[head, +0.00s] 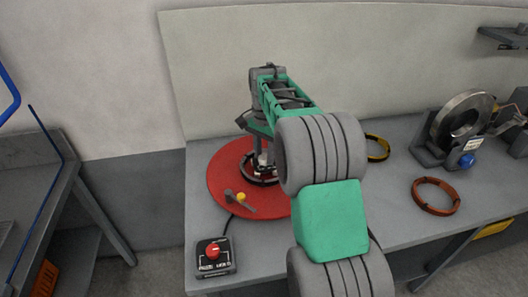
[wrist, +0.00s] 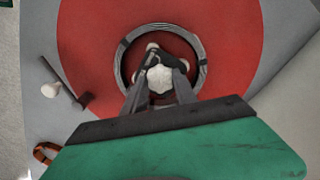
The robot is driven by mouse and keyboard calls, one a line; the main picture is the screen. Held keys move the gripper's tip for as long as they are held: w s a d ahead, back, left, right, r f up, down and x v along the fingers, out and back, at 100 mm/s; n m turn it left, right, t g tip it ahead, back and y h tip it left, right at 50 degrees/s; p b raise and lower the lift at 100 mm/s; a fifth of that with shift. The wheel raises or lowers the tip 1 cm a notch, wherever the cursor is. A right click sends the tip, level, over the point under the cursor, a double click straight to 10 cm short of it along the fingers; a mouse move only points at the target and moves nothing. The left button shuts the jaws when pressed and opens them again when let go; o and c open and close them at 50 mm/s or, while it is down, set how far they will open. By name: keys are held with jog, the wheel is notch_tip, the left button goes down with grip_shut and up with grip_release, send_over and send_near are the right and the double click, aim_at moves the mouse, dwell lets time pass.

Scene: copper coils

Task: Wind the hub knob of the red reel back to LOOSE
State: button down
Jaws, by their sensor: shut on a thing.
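The red reel (head: 226,181) is a flat red disc lying on the grey bench. It fills much of the wrist view (wrist: 225,50). A dark coil ring (wrist: 203,72) lies around its middle. Inside the ring is the pale, lobed hub knob (wrist: 159,77). My gripper (wrist: 161,88) points down at the reel's centre, its two fingers shut on the knob from either side. In the head view my gripper (head: 263,163) is small and partly dark against the coil, and my arm covers the reel's right part. I cannot read any mark for the knob's setting.
A grey lever with a yellow knob (head: 241,197) stands at the reel's front. An orange-brown coil (head: 436,210), a yellow-black coil (head: 383,148) and a machine with a blue knob (head: 467,160) are on the right.

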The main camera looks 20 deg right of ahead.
aim_at(264, 156)
jog(key=n+p, duration=0.1)
jog(key=n, duration=1)
jog(key=shift+p, duration=0.35)
jog(key=shift+n, duration=0.5)
jog(key=shift+r, duration=0.1)
jog(key=c, duration=1)
grip_release()
jog(key=shift+o, duration=0.2)
notch_tip(264, 156, up, 8)
jog(key=shift+f+b, duration=0.15)
jog(key=shift+b, duration=0.3)
